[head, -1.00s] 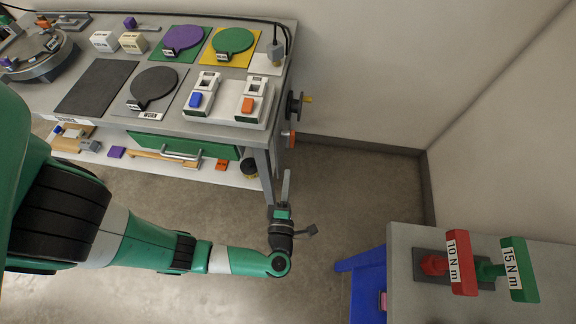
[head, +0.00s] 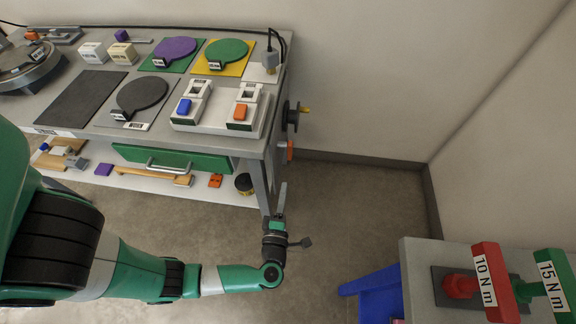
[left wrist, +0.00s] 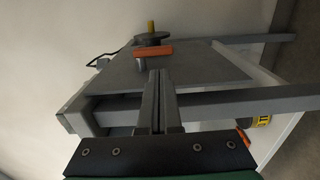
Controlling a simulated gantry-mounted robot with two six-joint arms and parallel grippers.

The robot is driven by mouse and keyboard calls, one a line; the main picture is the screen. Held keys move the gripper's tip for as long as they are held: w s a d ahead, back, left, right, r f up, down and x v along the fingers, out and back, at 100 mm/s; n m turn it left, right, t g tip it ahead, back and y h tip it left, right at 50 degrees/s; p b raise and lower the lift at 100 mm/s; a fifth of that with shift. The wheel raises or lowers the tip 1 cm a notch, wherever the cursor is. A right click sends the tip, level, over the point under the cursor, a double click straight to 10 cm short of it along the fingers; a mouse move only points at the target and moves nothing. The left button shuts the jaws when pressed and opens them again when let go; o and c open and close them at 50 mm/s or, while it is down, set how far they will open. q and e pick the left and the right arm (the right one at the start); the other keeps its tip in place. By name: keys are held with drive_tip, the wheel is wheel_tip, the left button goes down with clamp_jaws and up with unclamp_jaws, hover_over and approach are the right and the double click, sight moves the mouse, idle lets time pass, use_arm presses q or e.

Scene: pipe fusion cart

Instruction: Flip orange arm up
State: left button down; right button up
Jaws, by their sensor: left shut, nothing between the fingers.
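The orange arm (head: 290,150) is on the right end of the cart, below a black wheel; only a small part shows in the head view. In the left wrist view the orange arm (left wrist: 153,51) is a short bar lying across the picture, next to a grey end panel. My left gripper (head: 282,190) is in front of the cart's right front corner, close to the leg. In the left wrist view its fingers (left wrist: 158,75) are together and empty, pointing at the orange arm with a gap between. My right gripper is not in view.
A black wheel (head: 291,116) with a yellow knob is above the orange arm. The cart's grey leg (head: 259,185) stands beside my left gripper. A grey table (head: 420,275) with red and green torque-labelled handles is at the lower right. Floor between is clear.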

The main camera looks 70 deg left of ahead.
sight(289, 160)
use_arm(q)
drive_tip(key=b+x, duration=0.3)
drive_tip(key=x, duration=0.5)
drive_tip(key=shift+w+a+f, duration=0.1)
drive_tip(key=shift+a+f, duration=0.1)
drive_tip(key=shift+w+a+r, duration=0.15)
drive_tip(key=shift+w+a, duration=0.15)
drive_tip(key=shift+a, duration=0.2)
drive_tip(key=shift+w+a+f, duration=0.2)
drive_tip(key=shift+a+f, duration=0.05)
drive_tip(key=shift+f, duration=0.05)
drive_tip(key=shift+w+a+f+p, duration=0.2)
drive_tip(key=shift+a+f+p, duration=0.05)
drive_tip(key=shift+a+p, duration=0.2)
drive_tip(key=shift+w+a+f, duration=0.15)
drive_tip(key=shift+w+a, duration=0.1)
drive_tip(key=shift+a, duration=0.2)
drive_tip(key=shift+w+a+f, duration=0.2)
drive_tip(key=shift+w+a, duration=0.05)
drive_tip(key=shift+a, duration=0.15)
drive_tip(key=shift+f, duration=0.1)
